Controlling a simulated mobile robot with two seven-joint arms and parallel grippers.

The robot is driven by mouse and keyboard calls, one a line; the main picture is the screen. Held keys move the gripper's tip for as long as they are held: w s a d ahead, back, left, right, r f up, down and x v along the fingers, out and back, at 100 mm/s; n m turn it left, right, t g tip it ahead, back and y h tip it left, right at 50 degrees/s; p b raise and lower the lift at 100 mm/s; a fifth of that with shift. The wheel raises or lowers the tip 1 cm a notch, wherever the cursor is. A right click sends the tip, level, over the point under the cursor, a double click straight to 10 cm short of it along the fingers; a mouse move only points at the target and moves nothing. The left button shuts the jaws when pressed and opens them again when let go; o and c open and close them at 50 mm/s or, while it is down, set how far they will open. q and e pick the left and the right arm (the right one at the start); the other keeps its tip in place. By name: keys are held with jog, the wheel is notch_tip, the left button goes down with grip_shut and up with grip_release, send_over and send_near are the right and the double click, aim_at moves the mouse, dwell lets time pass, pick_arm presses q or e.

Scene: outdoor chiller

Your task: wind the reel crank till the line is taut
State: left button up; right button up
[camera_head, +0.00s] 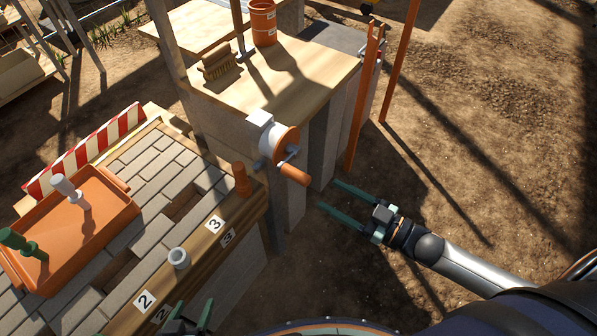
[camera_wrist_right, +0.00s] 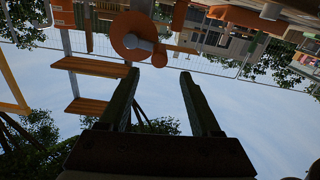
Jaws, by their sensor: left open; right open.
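The reel (camera_head: 283,140) is mounted on the side of a wooden counter, with a white-grey drum and an orange disc. Its crank has an orange handle (camera_head: 295,174) sticking out low on the right. My left gripper (camera_head: 192,304) is open at the bottom edge, partly cut off. I cannot make out the line.
The counter (camera_head: 315,75) holds a brush (camera_head: 216,62) and an orange cup (camera_head: 263,22). A leaning orange post (camera_head: 363,100) stands right of the reel. A paver-topped table with an orange tray (camera_head: 120,208) fills the left. Bare ground lies open at right.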

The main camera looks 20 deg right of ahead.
aim_at(309, 182)
jog(key=x, duration=1)
jog(key=shift+w+a, duration=0.15)
jog(key=shift+w, duration=0.05)
grip_shut()
dwell(1.1)
